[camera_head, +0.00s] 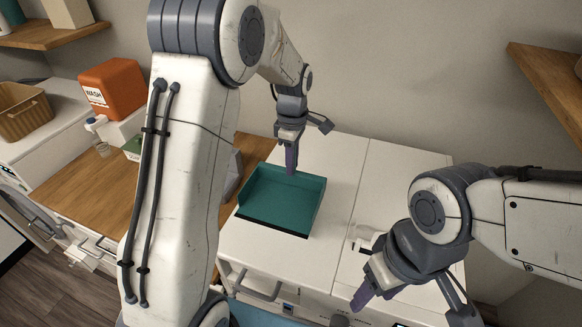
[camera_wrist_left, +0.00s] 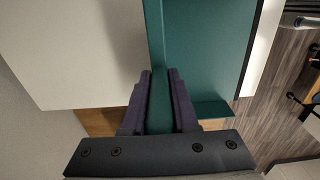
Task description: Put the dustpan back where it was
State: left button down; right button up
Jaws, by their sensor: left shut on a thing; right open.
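The dustpan (camera_head: 275,200) is teal with a dark front edge. It appears flat, over the white cabinet top in the middle of the head view; I cannot tell whether it touches the top. My left gripper (camera_head: 291,168) is at its back wall, pointing down. In the left wrist view the purple fingers (camera_wrist_left: 160,105) are shut on the wall of the dustpan (camera_wrist_left: 205,50), one on each side. My right gripper (camera_head: 413,305) is open and empty at the lower right, above the cabinet front.
A white object (camera_head: 362,238) lies on the white cabinet top (camera_head: 335,165) right of the dustpan. On the left are a wooden counter (camera_head: 75,195), an orange wash container (camera_head: 115,88) and a woven basket (camera_head: 22,112). Wooden shelves (camera_head: 548,85) hang at both upper corners.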

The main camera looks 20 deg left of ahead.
aim_at(281, 182)
pick_arm(q)
jog(key=shift+w+a+f, duration=0.15)
jog(key=shift+w+a, duration=0.05)
jog(key=shift+w, duration=0.1)
jog(key=shift+f, duration=0.25)
notch_tip(281, 182, down, 3)
jog(key=shift+f+p, duration=0.15)
jog(key=shift+p, duration=0.9)
jog(key=shift+f, duration=0.25)
jog(key=shift+f, duration=0.2)
jog(key=c, duration=0.7)
grip_release()
jog(key=shift+r, duration=0.15)
